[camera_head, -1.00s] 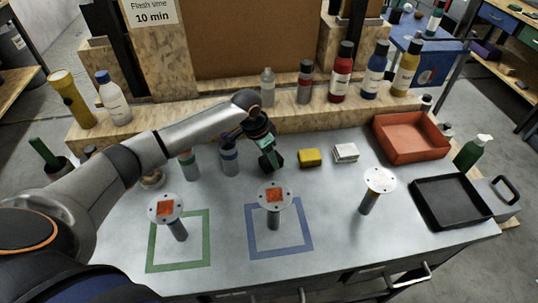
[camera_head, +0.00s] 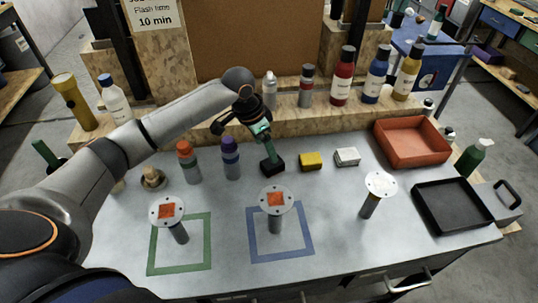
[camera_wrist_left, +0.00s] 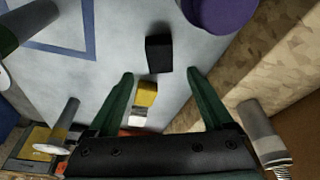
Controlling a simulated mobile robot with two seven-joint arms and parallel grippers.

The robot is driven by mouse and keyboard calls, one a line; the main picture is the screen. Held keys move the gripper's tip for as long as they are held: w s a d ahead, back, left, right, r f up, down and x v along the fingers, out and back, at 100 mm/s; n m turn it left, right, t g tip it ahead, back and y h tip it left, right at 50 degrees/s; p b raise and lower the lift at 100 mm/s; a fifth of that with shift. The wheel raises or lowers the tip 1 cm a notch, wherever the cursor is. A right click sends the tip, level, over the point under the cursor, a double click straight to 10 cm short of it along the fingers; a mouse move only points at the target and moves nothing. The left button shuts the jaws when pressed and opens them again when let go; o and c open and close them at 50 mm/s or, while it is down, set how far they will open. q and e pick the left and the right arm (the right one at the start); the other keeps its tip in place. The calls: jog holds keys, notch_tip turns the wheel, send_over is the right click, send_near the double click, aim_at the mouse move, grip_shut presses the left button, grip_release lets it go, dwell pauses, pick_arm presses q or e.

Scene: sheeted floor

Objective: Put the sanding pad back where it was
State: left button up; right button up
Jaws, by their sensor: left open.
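A small black block (camera_head: 272,165), which I take to be the sanding pad, stands on the grey bench top, left of a yellow block (camera_head: 310,161) and a white block (camera_head: 347,157). In the left wrist view the black block (camera_wrist_left: 159,54) lies just beyond my open, empty fingers (camera_wrist_left: 161,74). The yellow block (camera_wrist_left: 147,94) and white block (camera_wrist_left: 140,115) show between the fingers. In the head view my left gripper (camera_head: 268,146) is just above and behind the black block and partly overlaps it. My right gripper is not in view.
Purple-capped (camera_head: 231,158) and orange-capped (camera_head: 188,162) bottles stand left of the gripper. Round-topped stands (camera_head: 276,200) occupy the front, two by taped squares. A wooden ledge (camera_head: 215,122) with bottles runs behind. A red tray (camera_head: 412,143) and black tray (camera_head: 452,204) lie right.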

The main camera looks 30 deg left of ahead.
pick_arm(q)
jog(key=v, duration=0.5)
jog(key=shift+r, duration=0.1)
